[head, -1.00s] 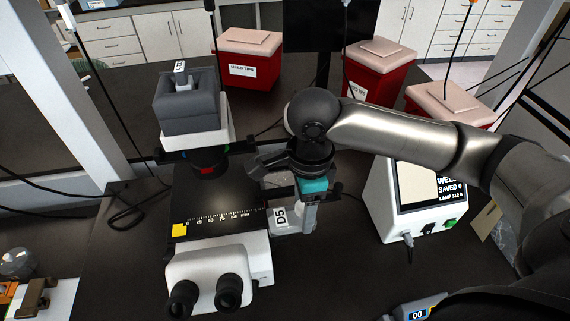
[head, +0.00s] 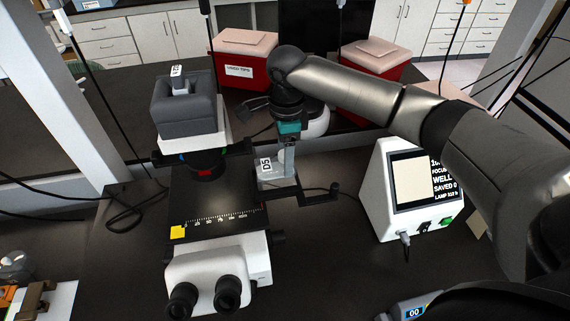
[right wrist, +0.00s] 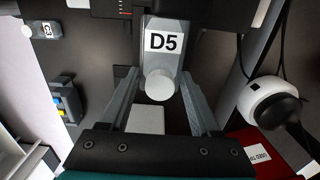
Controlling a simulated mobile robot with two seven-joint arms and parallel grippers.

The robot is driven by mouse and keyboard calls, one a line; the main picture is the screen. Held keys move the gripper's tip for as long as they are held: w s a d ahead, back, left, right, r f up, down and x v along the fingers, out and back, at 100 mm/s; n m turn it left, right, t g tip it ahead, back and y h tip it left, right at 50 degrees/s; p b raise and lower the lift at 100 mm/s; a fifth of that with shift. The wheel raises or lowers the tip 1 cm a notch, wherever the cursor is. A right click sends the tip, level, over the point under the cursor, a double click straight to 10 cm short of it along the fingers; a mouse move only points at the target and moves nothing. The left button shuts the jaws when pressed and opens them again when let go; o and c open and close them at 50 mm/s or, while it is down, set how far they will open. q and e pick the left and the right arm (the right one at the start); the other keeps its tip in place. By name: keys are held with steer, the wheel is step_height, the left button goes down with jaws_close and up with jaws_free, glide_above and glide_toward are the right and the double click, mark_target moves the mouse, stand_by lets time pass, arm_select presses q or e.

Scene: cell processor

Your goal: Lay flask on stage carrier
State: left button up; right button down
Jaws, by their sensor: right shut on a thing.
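A clear flask (head: 268,181) with a white D5 label is held by my right gripper (head: 287,163), just right of the microscope's black stage (head: 200,200). In the right wrist view the flask (right wrist: 163,60) shows its white round cap (right wrist: 160,85) toward me, between the two grey fingers of the gripper (right wrist: 161,88), which are shut on it. The stage carries a white scale and a yellow tag and has nothing lying on it. I cannot tell which part is the carrier, or whether the flask touches the stage edge. My left gripper is not in view.
The microscope's grey lamp head (head: 185,98) rises behind the stage, its eyepieces (head: 205,295) in front. A black bracket (head: 315,196) sticks out right of the stage. A white display unit (head: 405,190) stands further right. Red bins (head: 375,75) stand at the back.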

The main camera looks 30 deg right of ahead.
steer(key=shift+w+f, duration=0.15)
steer(key=shift+f, duration=1.6)
steer(key=shift+f, duration=0.1)
steer(key=shift+c, duration=0.5)
jaws_free()
step_height(320, 180, up, 12)
steer(key=shift+d+r, duration=0.1)
steer(key=shift+r, duration=0.05)
